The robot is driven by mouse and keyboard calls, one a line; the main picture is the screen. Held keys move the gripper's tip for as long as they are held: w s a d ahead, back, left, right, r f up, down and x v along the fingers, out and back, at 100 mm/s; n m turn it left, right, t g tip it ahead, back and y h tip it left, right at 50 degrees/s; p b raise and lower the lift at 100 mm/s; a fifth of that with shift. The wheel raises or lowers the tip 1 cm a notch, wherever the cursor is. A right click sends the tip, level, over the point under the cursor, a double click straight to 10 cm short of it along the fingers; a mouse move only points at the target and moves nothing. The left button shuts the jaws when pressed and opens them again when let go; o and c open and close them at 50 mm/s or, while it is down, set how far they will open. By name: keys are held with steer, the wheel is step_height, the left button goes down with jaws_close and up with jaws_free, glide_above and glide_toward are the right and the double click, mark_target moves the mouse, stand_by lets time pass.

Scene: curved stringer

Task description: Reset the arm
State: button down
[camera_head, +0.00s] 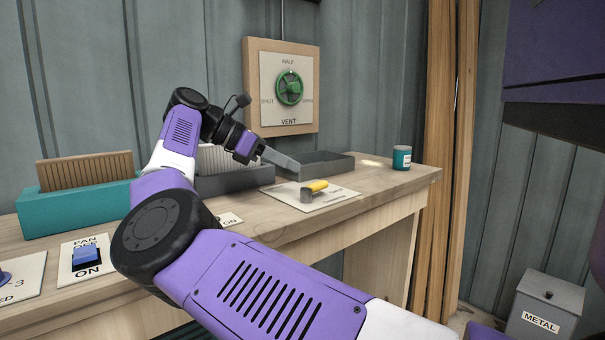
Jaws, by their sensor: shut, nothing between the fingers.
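My arm is purple, white and black and reaches from the lower right up over the workbench. My gripper (283,160) is at its end, above the bench and in front of the wall. Its grey fingers point right and slightly down, are shut and hold nothing. They show just in front of a dark grey tray (325,165), and I cannot tell whether they touch it.
The wooden bench (370,194) also carries a teal box (60,212) with a ribbed wooden piece, a fan switch (86,257) and a teal can (402,157). A green vent knob (289,88) is on the wall behind. A grey metal bin (545,305) stands lower right.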

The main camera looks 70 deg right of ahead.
steer(key=shift+v, duration=0.8)
